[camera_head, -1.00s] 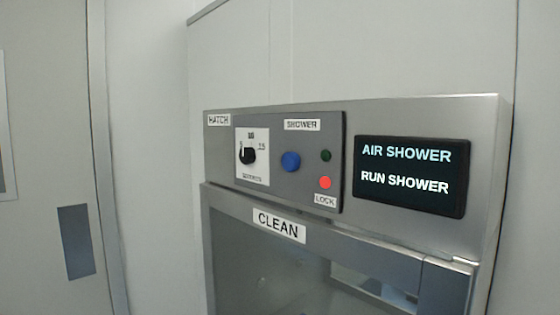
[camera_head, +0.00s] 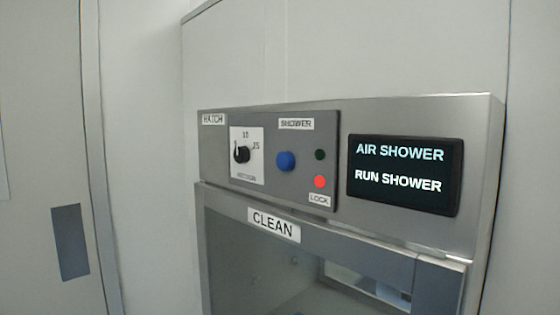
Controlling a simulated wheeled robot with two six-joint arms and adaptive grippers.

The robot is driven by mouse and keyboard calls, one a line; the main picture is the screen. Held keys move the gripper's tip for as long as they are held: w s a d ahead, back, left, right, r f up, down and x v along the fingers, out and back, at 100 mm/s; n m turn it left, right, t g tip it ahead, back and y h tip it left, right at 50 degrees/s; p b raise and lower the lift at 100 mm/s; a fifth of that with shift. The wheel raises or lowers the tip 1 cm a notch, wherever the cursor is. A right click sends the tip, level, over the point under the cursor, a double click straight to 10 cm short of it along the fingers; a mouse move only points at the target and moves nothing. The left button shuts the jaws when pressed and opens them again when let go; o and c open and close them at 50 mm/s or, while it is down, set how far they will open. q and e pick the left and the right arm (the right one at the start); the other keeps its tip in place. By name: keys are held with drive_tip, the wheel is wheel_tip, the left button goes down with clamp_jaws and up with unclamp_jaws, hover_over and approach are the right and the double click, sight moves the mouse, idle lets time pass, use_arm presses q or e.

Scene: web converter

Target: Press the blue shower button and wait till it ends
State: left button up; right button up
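The blue shower button (camera_head: 285,161) is round and sits on the dark control panel (camera_head: 304,195) of the steel hatch. A label reading SHOWER (camera_head: 296,124) is above it. To its right, the upper indicator (camera_head: 320,154) is dark green and the lower one (camera_head: 319,181), above a LOCK label, glows red. The display (camera_head: 405,174) reads AIR SHOWER and RUN SHOWER. Neither of my grippers is in view, and nothing touches the button.
A black rotary dial (camera_head: 241,154) on a white plate is left of the button. Below is the hatch's glass door (camera_head: 255,265) with a CLEAN label (camera_head: 274,225). A grey door (camera_head: 40,130) with a dark plate is at the left. The space before the panel looks clear.

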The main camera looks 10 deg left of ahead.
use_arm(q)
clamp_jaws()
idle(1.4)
